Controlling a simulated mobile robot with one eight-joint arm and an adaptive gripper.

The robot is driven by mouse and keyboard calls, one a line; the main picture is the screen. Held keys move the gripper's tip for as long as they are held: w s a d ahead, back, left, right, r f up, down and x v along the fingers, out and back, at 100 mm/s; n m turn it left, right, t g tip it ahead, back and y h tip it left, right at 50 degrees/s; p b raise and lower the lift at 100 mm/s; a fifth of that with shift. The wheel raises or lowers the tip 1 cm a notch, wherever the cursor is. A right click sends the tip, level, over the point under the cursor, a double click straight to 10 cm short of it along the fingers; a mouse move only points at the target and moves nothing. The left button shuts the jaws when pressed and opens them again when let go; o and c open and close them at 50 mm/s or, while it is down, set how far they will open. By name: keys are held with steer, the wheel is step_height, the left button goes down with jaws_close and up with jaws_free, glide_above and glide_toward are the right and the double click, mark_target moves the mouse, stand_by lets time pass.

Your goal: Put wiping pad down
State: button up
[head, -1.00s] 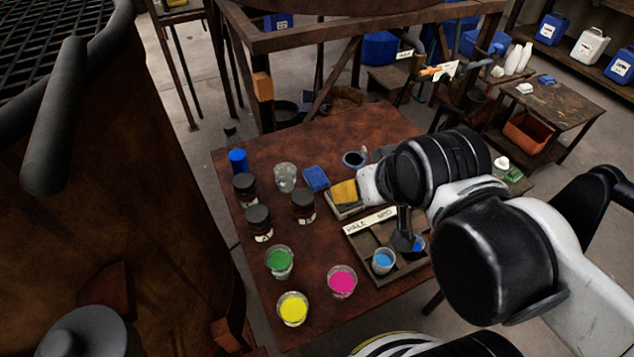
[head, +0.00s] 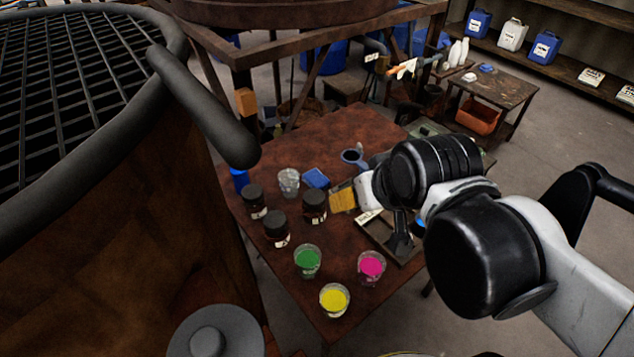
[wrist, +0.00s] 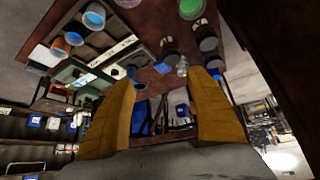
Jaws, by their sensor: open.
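The wiping pad appears to be the blue pad (head: 315,178), lying on the brown table beside a clear glass (head: 288,182). It also shows as a small blue patch in the wrist view (wrist: 162,67), whose picture is upside down. My gripper (head: 342,198) has yellow fingers and is just right of and nearer than the pad in the head view. In the wrist view the two fingers (wrist: 165,79) stand wide apart with nothing between them. The pad lies beyond their tips, apart from them. The wrist housing hides part of the table to the right.
Dark jars (head: 276,229) and cups of green (head: 307,262), magenta (head: 371,268) and yellow (head: 334,300) paint stand on the brown table (head: 300,300). A wooden tray (head: 380,233) is partly under my arm. A large vat (head: 130,250) stands close on the left.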

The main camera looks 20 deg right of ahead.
steer(key=w, duration=0.6)
steer(key=n+y+b, duration=0.2)
steer(key=n, duration=0.2)
glide_above(316, 178)
steer(key=s+d, duration=0.3)
steer(key=s, duration=0.4)
step_height(316, 178, down, 16)
steer(key=shift+g, duration=0.5)
steer(key=b+x, duration=0.2)
steer(key=x, duration=0.5)
steer(key=shift+w+a, duration=0.1)
steer(key=shift+w, duration=0.05)
steer(key=b+x, duration=0.1)
steer(key=x, duration=0.1)
steer(key=b+x, duration=0.2)
steer(key=x, duration=0.1)
steer(key=shift+w+a, duration=0.25)
steer(key=shift+w, duration=0.3)
steer(key=shift+s, duration=0.1)
steer(key=shift+c, duration=0.2)
steer(key=c, duration=0.8)
steer(key=shift+r, duration=0.1)
